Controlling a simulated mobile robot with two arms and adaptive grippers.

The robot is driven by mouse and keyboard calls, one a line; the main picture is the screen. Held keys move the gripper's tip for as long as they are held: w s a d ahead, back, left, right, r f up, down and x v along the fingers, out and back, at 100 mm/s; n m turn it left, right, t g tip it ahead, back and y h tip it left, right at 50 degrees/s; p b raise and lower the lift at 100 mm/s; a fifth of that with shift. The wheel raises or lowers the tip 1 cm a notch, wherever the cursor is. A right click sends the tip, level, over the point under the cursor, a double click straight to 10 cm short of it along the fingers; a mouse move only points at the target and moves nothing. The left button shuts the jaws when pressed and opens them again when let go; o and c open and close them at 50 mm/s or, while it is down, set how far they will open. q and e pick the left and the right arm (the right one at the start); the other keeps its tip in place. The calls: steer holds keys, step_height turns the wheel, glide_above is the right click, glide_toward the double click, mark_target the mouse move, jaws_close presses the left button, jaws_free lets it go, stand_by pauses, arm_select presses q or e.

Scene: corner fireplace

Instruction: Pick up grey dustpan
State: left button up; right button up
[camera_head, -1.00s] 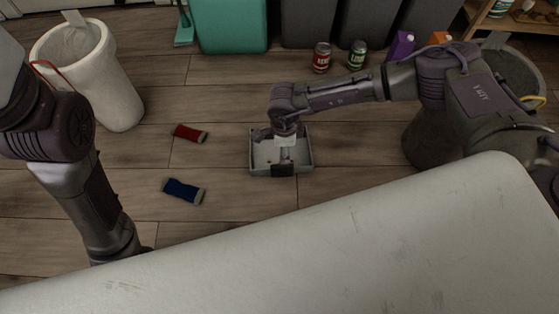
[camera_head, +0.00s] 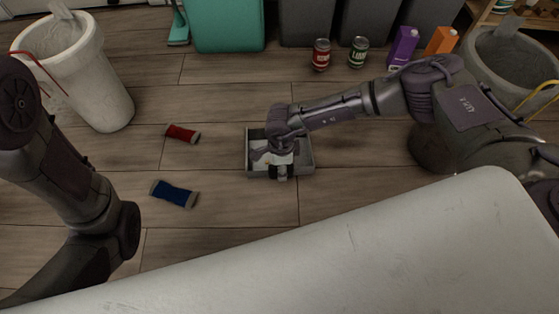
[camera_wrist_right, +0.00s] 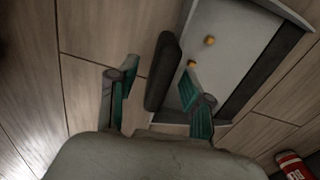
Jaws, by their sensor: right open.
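The grey dustpan (camera_head: 307,157) lies on the wooden floor in the middle of the head view, partly covered by my right arm. In the right wrist view the dustpan (camera_wrist_right: 232,42) shows a pale inside with small yellow bits and a dark handle (camera_wrist_right: 163,70) along its near edge. My right gripper (camera_wrist_right: 158,78) is open, its two green-lined fingers apart, with the handle between and just ahead of them. In the head view my right gripper (camera_head: 280,165) is over the dustpan's front edge. My left arm is at the left; its gripper is out of sight.
A red roll (camera_head: 183,133) and a blue roll (camera_head: 174,194) lie left of the dustpan. A white bin (camera_head: 84,80) stands at left. Red (camera_head: 321,54) and green (camera_head: 358,52) cans and cartons stand behind. A pale surface (camera_head: 330,260) fills the foreground.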

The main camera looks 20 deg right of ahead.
jaws_close()
steer(key=shift+r, duration=0.1)
steer(key=shift+r, duration=0.1)
